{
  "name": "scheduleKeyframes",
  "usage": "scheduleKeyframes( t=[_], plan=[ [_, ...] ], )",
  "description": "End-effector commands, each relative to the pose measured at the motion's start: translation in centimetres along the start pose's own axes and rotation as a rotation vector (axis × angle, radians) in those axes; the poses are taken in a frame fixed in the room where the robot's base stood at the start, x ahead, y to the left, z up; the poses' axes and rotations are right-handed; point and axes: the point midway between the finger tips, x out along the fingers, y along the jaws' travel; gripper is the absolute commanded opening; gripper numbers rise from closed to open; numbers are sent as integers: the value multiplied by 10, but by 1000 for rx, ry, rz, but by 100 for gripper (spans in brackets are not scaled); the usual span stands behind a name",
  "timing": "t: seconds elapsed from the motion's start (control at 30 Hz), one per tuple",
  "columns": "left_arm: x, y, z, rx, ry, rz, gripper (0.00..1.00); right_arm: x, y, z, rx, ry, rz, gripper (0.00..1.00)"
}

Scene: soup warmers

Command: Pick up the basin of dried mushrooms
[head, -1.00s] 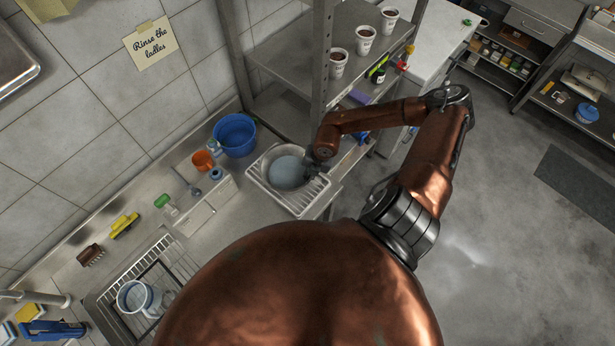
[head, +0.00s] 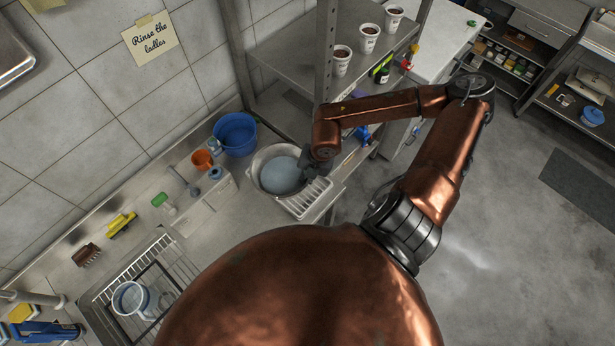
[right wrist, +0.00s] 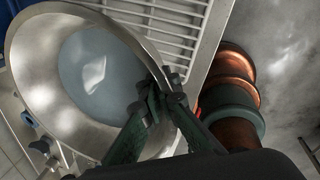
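A round metal basin (head: 263,180) is tilted slightly in the head view, above a white ribbed drying rack (head: 312,196). It holds a smooth blue-grey surface like liquid; I cannot make out dried mushrooms in it. My right gripper (head: 309,170) is at the basin's right rim. In the right wrist view, the basin (right wrist: 28,75) fills the left side, and the dark fingers of the right gripper (right wrist: 161,92) are closed on its rim wall, one inside and one outside. My left gripper is not in view.
A blue bucket (head: 235,134) stands just behind the basin, with an orange cup (head: 202,160) beside it. A metal shelf post (head: 324,50) rises close to my right arm. White cups (head: 341,62) stand on the shelf. The floor at right is open.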

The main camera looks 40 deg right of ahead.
Motion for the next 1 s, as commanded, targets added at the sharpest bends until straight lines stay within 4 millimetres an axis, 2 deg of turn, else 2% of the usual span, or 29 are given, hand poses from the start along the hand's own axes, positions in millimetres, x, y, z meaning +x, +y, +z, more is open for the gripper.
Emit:
scheduleKeyframes(
  t=[0.2, 0.5, 1.0],
  plan=[
    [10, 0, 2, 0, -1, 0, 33, -9, 5, -25, -4, 2, 7, 0],
    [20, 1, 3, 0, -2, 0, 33, -21, 8, -52, -4, 0, 7, 0],
    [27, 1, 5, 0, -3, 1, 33, -33, 10, -76, -3, 0, 5, 0]
  ],
)
